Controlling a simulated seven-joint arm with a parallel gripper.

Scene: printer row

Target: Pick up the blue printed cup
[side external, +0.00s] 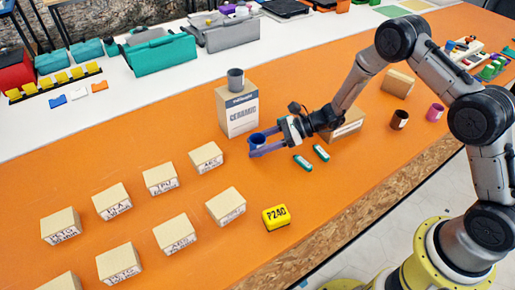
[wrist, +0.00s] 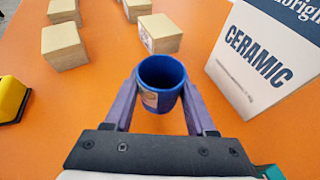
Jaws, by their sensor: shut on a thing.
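The blue printed cup (wrist: 162,82) stands upright between the purple fingers of my gripper (wrist: 160,103) in the wrist view, with a pale label on its side. My gripper is shut on it, one finger on each side. In the side external view the blue cup (side external: 257,141) sits at the end of my gripper (side external: 266,147), in front of the ceramic box. Its base is partly hidden by a finger, and I cannot tell whether it touches the table.
The ceramic box (side external: 238,112) stands close by, with a grey cup (side external: 235,79) on top. Several labelled wooden blocks (side external: 160,178) lie to the left. A yellow P240 block (side external: 276,217) and two green pieces (side external: 303,162) are nearer. Brown (side external: 399,119) and magenta (side external: 435,112) cups stand right.

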